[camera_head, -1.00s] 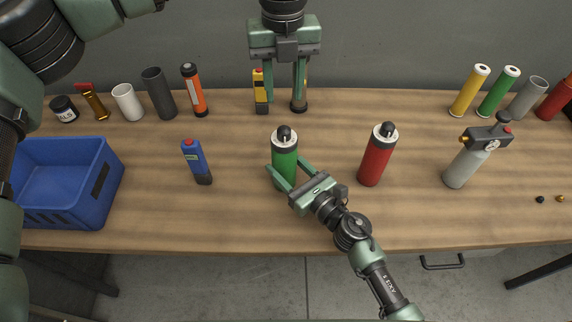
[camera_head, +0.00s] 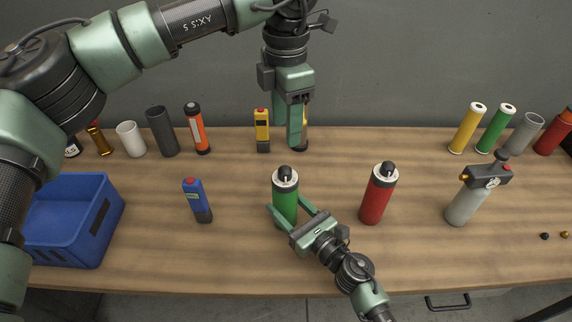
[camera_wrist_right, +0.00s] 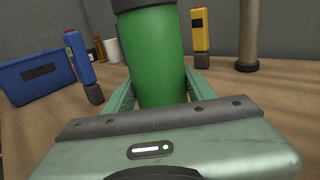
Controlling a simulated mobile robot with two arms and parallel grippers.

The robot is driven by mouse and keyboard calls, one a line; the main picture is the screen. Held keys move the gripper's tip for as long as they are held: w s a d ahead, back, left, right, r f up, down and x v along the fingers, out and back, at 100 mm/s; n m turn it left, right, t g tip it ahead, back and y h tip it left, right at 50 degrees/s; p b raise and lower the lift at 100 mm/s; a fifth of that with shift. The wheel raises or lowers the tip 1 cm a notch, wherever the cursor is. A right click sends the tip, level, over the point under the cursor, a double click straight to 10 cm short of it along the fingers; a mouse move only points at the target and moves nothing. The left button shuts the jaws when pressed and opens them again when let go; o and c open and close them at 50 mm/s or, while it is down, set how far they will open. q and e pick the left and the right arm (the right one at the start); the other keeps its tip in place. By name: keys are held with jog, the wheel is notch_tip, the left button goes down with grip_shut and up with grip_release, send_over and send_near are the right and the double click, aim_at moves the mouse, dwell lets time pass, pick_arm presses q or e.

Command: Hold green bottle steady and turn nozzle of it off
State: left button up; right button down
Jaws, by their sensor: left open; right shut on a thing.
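The green bottle (camera_head: 285,205) stands upright near the middle of the table, with a white collar and a black nozzle (camera_head: 285,173) on top. My right gripper (camera_head: 288,207) is shut around the bottle's body from the front. In the right wrist view the green body (camera_wrist_right: 156,55) fills the space between the fingers; its nozzle is out of frame. My left gripper (camera_head: 288,142) is open and empty, pointing down behind and above the bottle, apart from the nozzle. Its fingers nearly overlap in this view.
A red bottle (camera_head: 379,195) stands to the right and a grey canister (camera_head: 466,202) farther right. A blue device (camera_head: 197,200) and blue bin (camera_head: 72,222) are left. A yellow device (camera_head: 262,132) stands near my left gripper, with other cylinders along the back.

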aim_at(286, 168)
pick_arm(q)
jog(key=shift+m, duration=0.3)
notch_tip(286, 168, down, 12)
dwell(0.3)
grip_shut()
